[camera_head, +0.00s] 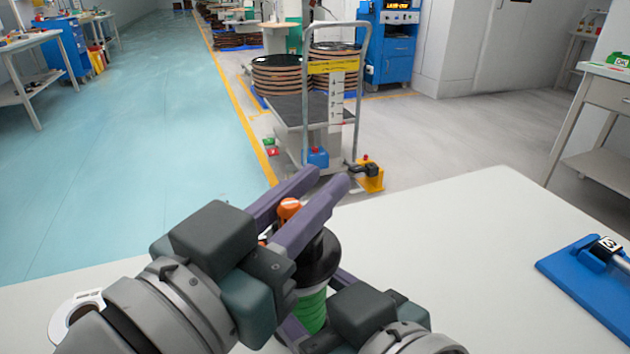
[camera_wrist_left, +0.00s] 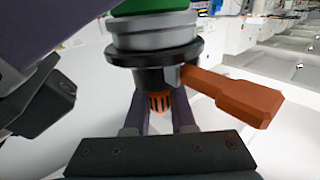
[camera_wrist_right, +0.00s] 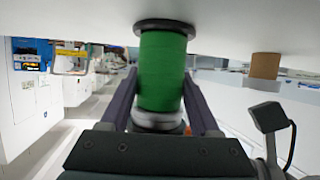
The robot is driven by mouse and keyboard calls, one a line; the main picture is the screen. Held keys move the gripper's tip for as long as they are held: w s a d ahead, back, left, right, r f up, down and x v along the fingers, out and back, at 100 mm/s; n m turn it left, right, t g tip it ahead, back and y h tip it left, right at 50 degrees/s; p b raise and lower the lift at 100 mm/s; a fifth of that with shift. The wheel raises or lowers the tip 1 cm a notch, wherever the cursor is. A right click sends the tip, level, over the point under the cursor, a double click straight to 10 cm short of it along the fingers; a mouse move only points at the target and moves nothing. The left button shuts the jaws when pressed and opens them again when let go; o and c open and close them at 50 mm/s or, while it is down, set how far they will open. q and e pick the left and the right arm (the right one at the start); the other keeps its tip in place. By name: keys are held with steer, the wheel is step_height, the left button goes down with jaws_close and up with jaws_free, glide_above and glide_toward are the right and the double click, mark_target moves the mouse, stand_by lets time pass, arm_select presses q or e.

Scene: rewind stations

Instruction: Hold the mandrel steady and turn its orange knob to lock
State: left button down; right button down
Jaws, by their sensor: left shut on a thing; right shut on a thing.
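The mandrel stands upright on the white table, with a green body (camera_head: 310,312) and a black upper flange (camera_head: 320,258). Its orange knob (camera_head: 289,207) is on top and shows a white mark. My left gripper (camera_head: 313,187) is shut around the knob; the left wrist view shows the ribbed knob (camera_wrist_left: 160,102) between the fingers. An orange lever (camera_wrist_left: 235,95) sticks out sideways below the knob. My right gripper (camera_wrist_right: 160,100) is shut around the mandrel, its fingers on either side of the green body (camera_wrist_right: 162,65) near a grey collar. My left arm hides part of the mandrel in the head view.
A blue fixture (camera_head: 590,285) lies on the table at the right. A white roll (camera_head: 75,312) lies at the left, partly behind my left arm. A brown cylinder (camera_wrist_right: 265,66) stands apart in the right wrist view. A trolley (camera_head: 300,110) with spools stands beyond the table.

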arm_select(q)
steer(key=shift+w+a+n+t+y, duration=0.1)
steer(key=shift+a+n+t+y, duration=0.1)
steer(key=shift+n+t+y, duration=0.85)
steer(key=shift+g+y, duration=0.25)
steer(key=shift+g, duration=0.1)
steer(key=c, duration=0.7)
jaws_free()
steer(key=shift+c, duration=0.2)
steer(key=v, duration=1.2)
